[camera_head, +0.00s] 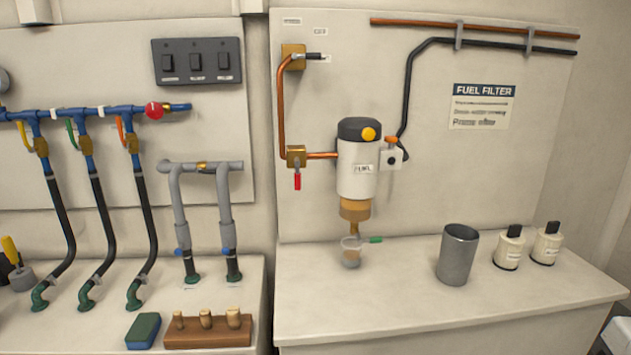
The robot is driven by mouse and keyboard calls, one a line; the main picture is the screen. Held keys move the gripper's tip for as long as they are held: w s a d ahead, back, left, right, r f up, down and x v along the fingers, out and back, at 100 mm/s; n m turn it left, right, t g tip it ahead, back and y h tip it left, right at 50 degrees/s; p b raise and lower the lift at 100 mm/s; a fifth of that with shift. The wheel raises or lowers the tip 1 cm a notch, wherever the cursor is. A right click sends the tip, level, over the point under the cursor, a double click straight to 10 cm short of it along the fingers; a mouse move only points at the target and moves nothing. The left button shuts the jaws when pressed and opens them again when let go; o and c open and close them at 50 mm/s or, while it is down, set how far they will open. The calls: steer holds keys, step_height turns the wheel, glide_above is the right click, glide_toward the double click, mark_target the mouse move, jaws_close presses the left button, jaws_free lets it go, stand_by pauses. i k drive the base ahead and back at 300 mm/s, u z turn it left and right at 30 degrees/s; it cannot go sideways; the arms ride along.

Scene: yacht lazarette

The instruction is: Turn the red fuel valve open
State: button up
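The red fuel valve (297,181) shows as a red lever hanging straight down from a brass valve body (296,156). A copper pipe (281,110) comes down to this body from above, and a short copper pipe runs right from it to the fuel filter (357,170). The lever stands across this short pipe. The filter is white with a black top, a yellow knob and an amber bowl. My gripper is not in view, and nothing touches the lever.
Another brass valve (292,56) with a dark lever sits above. A red round knob (154,110) is on the blue manifold at left. A clear cup (351,252), grey canister (457,255) and two small bottles (509,248) (547,243) stand on the counter (400,305).

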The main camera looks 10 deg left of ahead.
mark_target(297, 177)
steer(key=k, duration=1.25)
steer(key=u, duration=0.7)
steer(key=i, duration=1.95)
steer(key=z, duration=0.7)
